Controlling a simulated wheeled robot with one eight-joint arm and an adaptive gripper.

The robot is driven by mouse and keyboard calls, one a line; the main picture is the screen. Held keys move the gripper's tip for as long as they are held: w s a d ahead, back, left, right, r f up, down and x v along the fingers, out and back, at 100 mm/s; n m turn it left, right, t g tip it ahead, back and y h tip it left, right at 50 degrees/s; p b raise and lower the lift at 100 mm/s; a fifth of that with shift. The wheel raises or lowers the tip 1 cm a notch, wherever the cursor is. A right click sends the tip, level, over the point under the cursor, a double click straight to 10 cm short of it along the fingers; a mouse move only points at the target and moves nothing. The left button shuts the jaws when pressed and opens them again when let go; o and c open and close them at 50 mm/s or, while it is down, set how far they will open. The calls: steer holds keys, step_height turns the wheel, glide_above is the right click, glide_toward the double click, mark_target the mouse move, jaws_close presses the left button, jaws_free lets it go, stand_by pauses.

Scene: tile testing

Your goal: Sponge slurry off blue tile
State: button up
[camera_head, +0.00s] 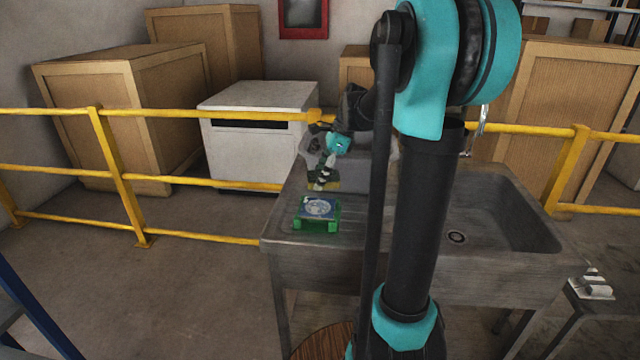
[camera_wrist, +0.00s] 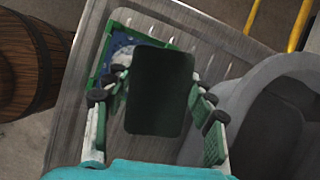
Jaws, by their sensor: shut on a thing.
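The blue tile (camera_head: 319,207) lies on a green stand (camera_head: 330,226) on the ribbed drainboard left of the sink basin. A pale grey-white smear, seemingly the slurry, covers much of its face. In the wrist view the tile (camera_wrist: 122,44) shows at upper left with its green rim, partly hidden. My gripper (camera_head: 322,178) is above the drainboard, just behind the tile in the head view. In the wrist view my gripper (camera_wrist: 155,100) is shut on a dark green rectangular pad, seemingly the sponge (camera_wrist: 160,80). The sponge appears apart from the tile; its height is unclear.
A grey tub (camera_wrist: 252,100) stands close right of my gripper in the wrist view. The sink basin (camera_head: 500,205) is to the right. A yellow railing (camera_head: 190,182) runs behind. A wooden barrel (camera_wrist: 28,65) stands beside the drainboard. The drainboard's front left is clear.

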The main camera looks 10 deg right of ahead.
mark_target(315, 175)
steer(key=shift+r, duration=0.3)
steer(key=shift+r, duration=0.1)
steer(key=shift+r, duration=1.4)
